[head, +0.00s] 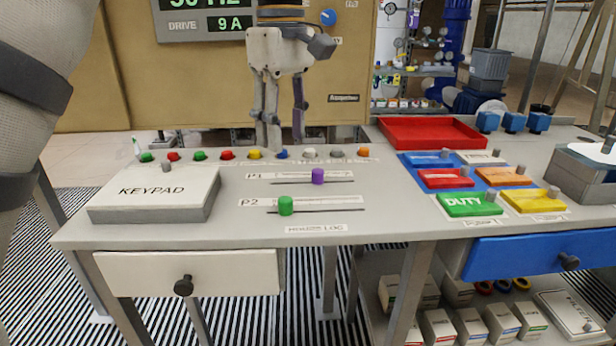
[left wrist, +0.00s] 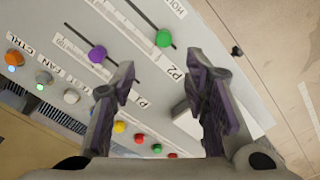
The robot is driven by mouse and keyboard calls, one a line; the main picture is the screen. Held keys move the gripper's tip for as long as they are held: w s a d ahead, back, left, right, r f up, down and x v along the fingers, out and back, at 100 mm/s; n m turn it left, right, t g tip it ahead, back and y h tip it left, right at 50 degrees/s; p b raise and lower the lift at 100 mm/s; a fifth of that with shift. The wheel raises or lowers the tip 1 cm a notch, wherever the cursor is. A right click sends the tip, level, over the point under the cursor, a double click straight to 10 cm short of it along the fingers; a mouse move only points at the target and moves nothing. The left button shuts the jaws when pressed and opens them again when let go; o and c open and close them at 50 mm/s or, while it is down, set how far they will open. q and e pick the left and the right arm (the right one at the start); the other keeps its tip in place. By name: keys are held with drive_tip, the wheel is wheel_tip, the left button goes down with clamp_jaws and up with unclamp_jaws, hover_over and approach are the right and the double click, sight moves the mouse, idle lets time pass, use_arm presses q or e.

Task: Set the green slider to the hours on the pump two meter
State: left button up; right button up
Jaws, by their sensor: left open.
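The green slider knob (head: 286,205) sits on the P2 track near its left end, above the HOURS LOG label (head: 316,228). It also shows near the top of the left wrist view (left wrist: 163,38). The purple P1 knob (head: 318,176) is on the track behind it, about midway along. My left gripper (head: 284,140) points down over the back of the desk, near the row of coloured buttons. Its fingers are apart and empty, and clear of the green knob. I cannot make out a pump two meter's hours reading. My right gripper is not seen.
A KEYPAD box (head: 155,193) stands left of the sliders. A row of coloured buttons (head: 254,154) runs along the back. A red tray (head: 432,133) and coloured tag plates (head: 470,204) lie right. A DRIVE display (head: 203,20) hangs behind. The desk between the sliders and plates is clear.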

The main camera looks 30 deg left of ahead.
sight(285, 199)
use_arm(q)
drive_tip(key=f, duration=0.7)
drive_tip(key=s+f, duration=0.1)
drive_tip(key=f, duration=0.3)
drive_tip(key=shift+f+p, duration=0.35)
drive_tip(key=shift+w, duration=0.1)
clamp_jaws()
drive_tip(key=shift+w, duration=0.1)
